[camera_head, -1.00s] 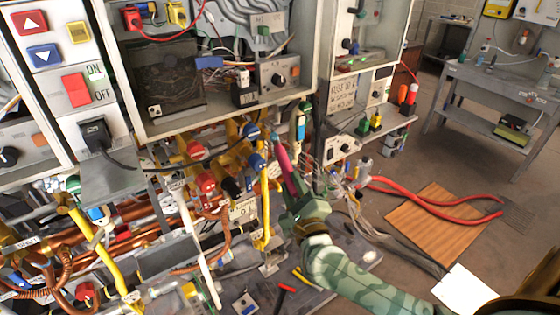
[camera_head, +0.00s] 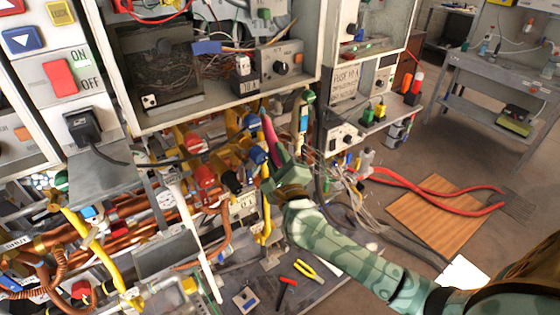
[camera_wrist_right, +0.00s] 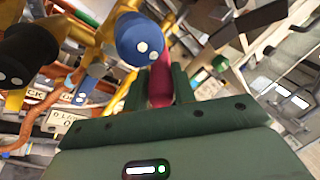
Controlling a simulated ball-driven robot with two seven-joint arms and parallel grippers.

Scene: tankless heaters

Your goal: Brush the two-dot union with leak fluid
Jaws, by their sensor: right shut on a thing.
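My right gripper (camera_head: 280,172) is shut on a pink brush (camera_head: 269,135), whose upper part points up beside the pipework under the open cabinet. In the right wrist view the pink brush (camera_wrist_right: 160,82) sits between the fingers, and its far end is hidden behind a blue fitting. That blue fitting (camera_wrist_right: 138,38) shows two white dots; in the head view it appears to be the blue fitting (camera_head: 257,155) just left of the brush. I cannot tell whether they touch. A black fitting (camera_wrist_right: 28,58) at the wrist view's left also shows white dots. My left gripper is out of view.
Red fittings (camera_head: 203,174), yellow pipes (camera_head: 75,225) and copper pipes crowd the left. Loose wires (camera_head: 350,185) hang right of my gripper. Yellow pliers (camera_head: 305,270) and a red-handled tool (camera_head: 287,281) lie on the surface below. The floor at right holds a wooden board (camera_head: 435,217).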

